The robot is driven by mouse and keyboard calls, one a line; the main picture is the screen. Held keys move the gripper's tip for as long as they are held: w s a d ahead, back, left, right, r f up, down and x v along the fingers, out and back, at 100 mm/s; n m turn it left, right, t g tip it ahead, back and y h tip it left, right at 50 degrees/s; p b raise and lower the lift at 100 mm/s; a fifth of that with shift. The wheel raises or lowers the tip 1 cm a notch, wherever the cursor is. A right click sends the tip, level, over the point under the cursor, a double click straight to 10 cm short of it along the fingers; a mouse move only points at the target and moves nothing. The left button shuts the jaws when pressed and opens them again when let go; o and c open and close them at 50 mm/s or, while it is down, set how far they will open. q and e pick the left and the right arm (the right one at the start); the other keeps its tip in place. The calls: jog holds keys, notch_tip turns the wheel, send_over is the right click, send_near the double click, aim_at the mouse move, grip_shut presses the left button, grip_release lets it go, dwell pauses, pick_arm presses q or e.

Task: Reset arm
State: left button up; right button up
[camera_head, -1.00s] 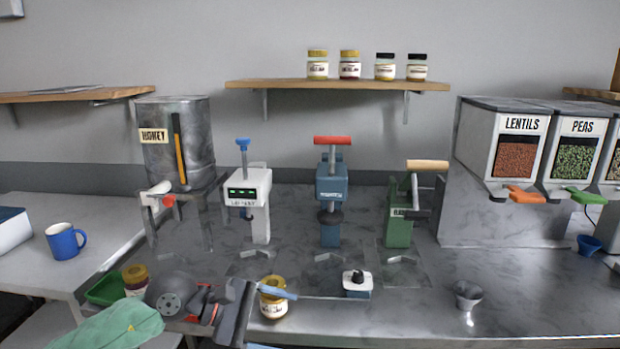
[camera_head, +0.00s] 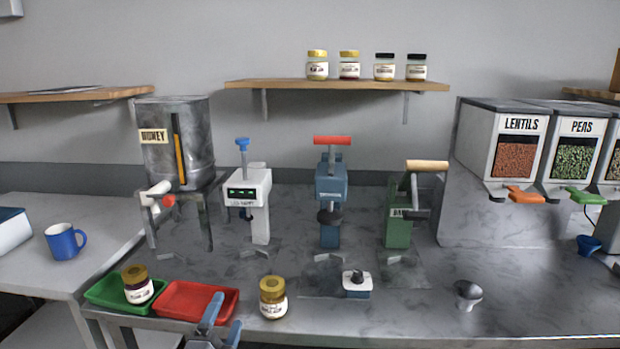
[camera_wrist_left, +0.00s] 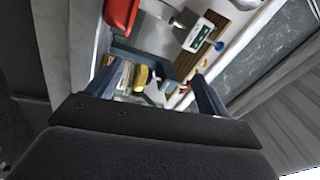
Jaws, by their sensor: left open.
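My left gripper (camera_head: 222,330) shows at the bottom of the head view, in front of the red tray (camera_head: 196,300). Its fingers point up and stand apart with nothing between them. In the left wrist view its two fingers (camera_wrist_left: 152,92) are spread, with the counter scene behind them. A jar with a yellow lid (camera_head: 273,298) stands upright on the counter, to the right of the gripper and apart from it. Another jar (camera_head: 137,284) stands in the green tray (camera_head: 102,294). My right gripper is in neither view.
Honey dispenser (camera_head: 190,140), white (camera_head: 250,190), blue (camera_head: 330,190) and green (camera_head: 398,225) machines line the counter. A small blue-based device (camera_head: 357,284) and a grey cup (camera_head: 467,293) stand in front. A blue mug (camera_head: 65,242) stands left. The counter's front right is mostly clear.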

pick_arm(q)
jog(key=s+a+f+n+g+y, duration=0.25)
jog(key=s+f+n+g, duration=0.45)
jog(key=f, duration=0.6)
jog(key=s+a+f+n+g+y, duration=0.1)
jog(key=s+a+f+n+g, duration=0.2)
jog(key=s+f+n+g, duration=0.6)
jog(key=s+d+f+g, duration=0.1)
jog(key=s+f, duration=0.8)
jog(key=s, duration=0.1)
jog(key=s+d+r+m+g+h+p, duration=0.1)
jog(key=s+d+h+p, duration=0.1)
jog(key=d, duration=0.5)
jog(key=shift+s+d+r+p, duration=0.25)
jog(key=shift+s+d+p, duration=0.15)
jog(key=shift+p, duration=0.4)
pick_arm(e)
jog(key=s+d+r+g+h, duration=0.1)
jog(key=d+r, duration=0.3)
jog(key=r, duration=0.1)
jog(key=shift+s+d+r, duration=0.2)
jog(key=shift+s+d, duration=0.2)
